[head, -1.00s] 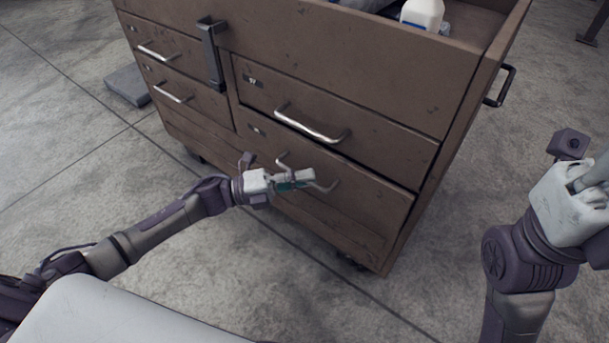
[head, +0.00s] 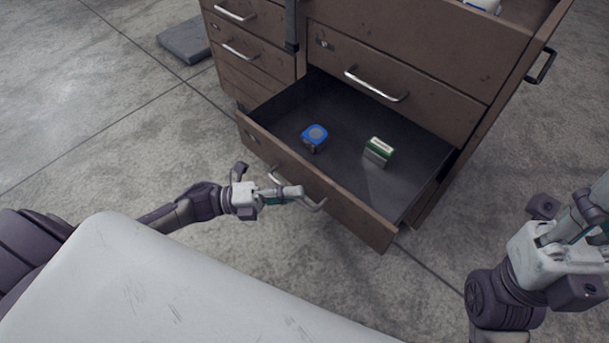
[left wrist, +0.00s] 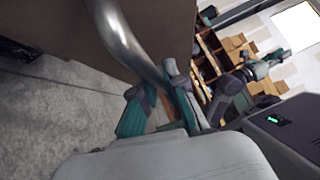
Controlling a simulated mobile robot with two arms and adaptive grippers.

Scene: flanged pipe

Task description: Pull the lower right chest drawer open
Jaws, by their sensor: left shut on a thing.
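The lower right chest drawer (head: 340,205) stands well out of the brown chest in the head view. Its dark inside shows. My left gripper (head: 290,193) is shut on the drawer's bar handle (head: 316,207), with handle ends showing on both sides of the fingers. In the left wrist view the thick metal handle (left wrist: 124,40) runs down to the fingers of my left gripper (left wrist: 165,98). My right arm (head: 545,255) is at the right edge of the head view, away from the chest. Whether its gripper is open cannot be made out.
A blue tape measure (head: 314,136) and a green and white box (head: 379,151) lie in the drawer. The upper right drawer (head: 400,85) is shut above it. A grey slab (head: 185,40) lies on the floor at the left. Bare floor surrounds the drawer front.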

